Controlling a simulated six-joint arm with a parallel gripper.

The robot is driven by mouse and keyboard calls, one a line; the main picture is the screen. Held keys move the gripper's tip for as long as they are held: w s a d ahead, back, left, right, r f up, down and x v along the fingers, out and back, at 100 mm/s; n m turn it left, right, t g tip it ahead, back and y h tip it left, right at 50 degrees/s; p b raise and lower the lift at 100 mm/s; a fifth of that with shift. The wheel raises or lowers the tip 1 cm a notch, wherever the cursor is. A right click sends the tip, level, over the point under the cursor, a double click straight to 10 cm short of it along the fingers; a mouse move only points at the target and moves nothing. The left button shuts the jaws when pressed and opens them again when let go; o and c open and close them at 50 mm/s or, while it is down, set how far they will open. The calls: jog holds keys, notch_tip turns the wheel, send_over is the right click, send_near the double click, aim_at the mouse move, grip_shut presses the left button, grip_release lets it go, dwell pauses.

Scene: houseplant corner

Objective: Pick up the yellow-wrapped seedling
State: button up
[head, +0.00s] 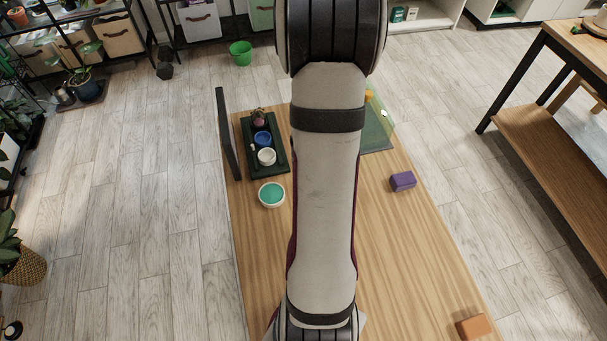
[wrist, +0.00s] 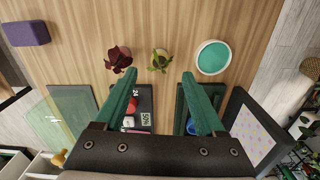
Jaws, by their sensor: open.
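A small green-leaved seedling (wrist: 160,61) stands on the wooden table in the wrist view, with a yellowish tint at its base; its wrap is too small to make out clearly. My gripper (wrist: 160,77) is open, its two green fingers spread apart with nothing held between them. The seedling shows just beyond the fingertips, between their lines and apart from them. A dark red leafy plant (wrist: 118,58) stands left of the seedling, beyond the left fingertip. In the head view my arm hides the seedling, both fingers and the red plant.
A teal-topped white bowl (wrist: 213,57) stands right of the seedling. A purple block (head: 403,181) and an orange block (head: 472,327) lie on the table's right. A dark green tray (head: 282,163) holds small pots. A translucent green panel (wrist: 72,112) and an upright dark board (head: 228,134) stand nearby.

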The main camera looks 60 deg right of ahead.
notch_tip(320, 180, down, 8)
jog(key=shift+f, duration=0.1)
grip_shut()
dwell(0.4)
